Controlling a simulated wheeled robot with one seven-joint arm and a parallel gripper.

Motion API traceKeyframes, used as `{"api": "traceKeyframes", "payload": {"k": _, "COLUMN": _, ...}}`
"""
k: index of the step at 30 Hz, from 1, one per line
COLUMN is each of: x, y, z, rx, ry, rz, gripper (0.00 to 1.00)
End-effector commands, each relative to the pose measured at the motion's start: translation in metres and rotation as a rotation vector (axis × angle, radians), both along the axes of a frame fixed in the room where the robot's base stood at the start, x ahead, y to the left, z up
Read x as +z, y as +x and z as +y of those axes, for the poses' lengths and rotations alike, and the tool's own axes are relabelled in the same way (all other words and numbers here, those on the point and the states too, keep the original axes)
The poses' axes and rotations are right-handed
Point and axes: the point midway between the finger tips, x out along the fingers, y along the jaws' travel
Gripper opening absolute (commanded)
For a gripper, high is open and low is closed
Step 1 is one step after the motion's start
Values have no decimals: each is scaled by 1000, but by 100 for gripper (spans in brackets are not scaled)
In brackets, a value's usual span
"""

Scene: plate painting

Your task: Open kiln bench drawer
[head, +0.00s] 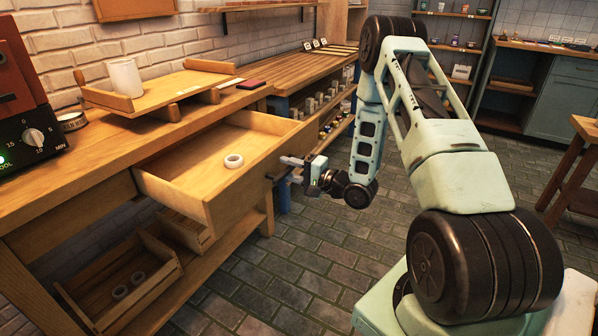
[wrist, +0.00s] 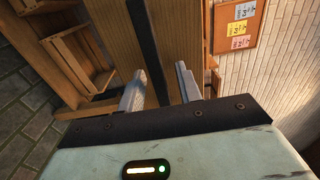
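The wooden kiln bench drawer (head: 200,180) is pulled well out of the bench, and its inside shows in the head view. A white ring (head: 233,161) lies in it. The drawer's dark handle (head: 270,178) is on the front panel, partly hidden by my gripper (head: 288,166). In the wrist view, the dark handle bar (wrist: 146,45) runs down the wooden front between the fingers of my gripper (wrist: 161,86). The fingers are apart, with a clear gap between the bar and the right finger. Whether the left finger touches the bar, I cannot tell.
The kiln (head: 25,100) stands on the bench top (head: 75,160) at left. A wooden ramp-like stand (head: 165,92) holds a white cup (head: 125,77). A crate (head: 120,290) with rings sits on the shelf below. The tiled floor (head: 290,265) before the drawer is clear.

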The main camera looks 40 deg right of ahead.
Motion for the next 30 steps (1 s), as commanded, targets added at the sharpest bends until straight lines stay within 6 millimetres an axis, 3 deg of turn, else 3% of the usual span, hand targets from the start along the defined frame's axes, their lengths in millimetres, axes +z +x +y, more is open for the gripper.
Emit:
{"api": "traceKeyframes", "payload": {"k": 5, "x": 0, "y": -17, "z": -8, "rx": -4, "ry": -1, "rz": 2, "gripper": 35}}
{"api": "traceKeyframes", "payload": {"k": 21, "x": 0, "y": -130, "z": -49, "rx": -7, "ry": 0, "rz": 2, "gripper": 35}}
{"api": "traceKeyframes", "payload": {"k": 30, "x": 0, "y": -161, "z": -59, "rx": -3, "ry": 0, "rz": 1, "gripper": 35}}
